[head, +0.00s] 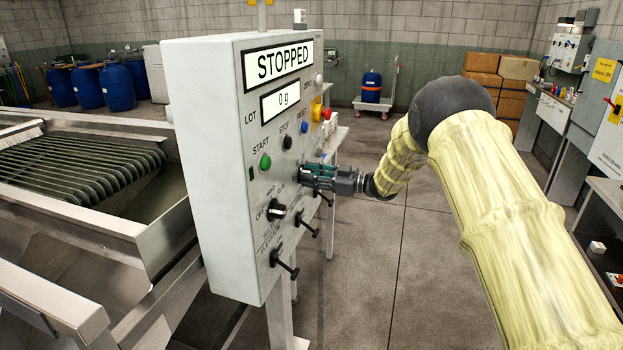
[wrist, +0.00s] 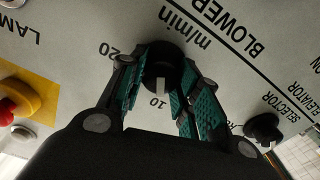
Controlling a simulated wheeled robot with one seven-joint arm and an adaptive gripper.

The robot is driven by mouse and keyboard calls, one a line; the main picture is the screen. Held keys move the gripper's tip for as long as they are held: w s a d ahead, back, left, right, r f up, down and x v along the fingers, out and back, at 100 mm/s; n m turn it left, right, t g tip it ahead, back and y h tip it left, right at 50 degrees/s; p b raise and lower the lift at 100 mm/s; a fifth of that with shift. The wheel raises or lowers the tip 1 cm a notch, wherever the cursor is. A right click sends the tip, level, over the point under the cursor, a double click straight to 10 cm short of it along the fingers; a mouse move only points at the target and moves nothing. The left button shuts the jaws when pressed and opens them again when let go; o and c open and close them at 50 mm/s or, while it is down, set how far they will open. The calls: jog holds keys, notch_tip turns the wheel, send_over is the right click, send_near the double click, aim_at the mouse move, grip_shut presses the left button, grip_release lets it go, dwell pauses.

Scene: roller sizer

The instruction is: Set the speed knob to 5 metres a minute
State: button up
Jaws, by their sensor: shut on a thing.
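The speed knob (wrist: 161,72) is a round black dial in the wrist view, with a white pointer line. Its pointer lies towards the printed 10; a 20 and "m/min" are also printed around it, and other marks are hidden by my fingers. My gripper (wrist: 160,82) has its green-padded fingers on both sides of the knob, shut on it. In the head view my gripper (head: 322,177) is at the face of the control panel (head: 215,150) and hides the knob.
Close by are a green START button (head: 265,162), a black STOP button (head: 287,142), a red emergency stop (head: 327,113) and a black selector (head: 277,211).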

jog(key=shift+f+n+b, duration=0.1)
jog(key=shift+n+b, duration=4.4)
jog(key=o, duration=1)
jog(key=shift+s+d, duration=0.1)
jog(key=v, duration=1.2)
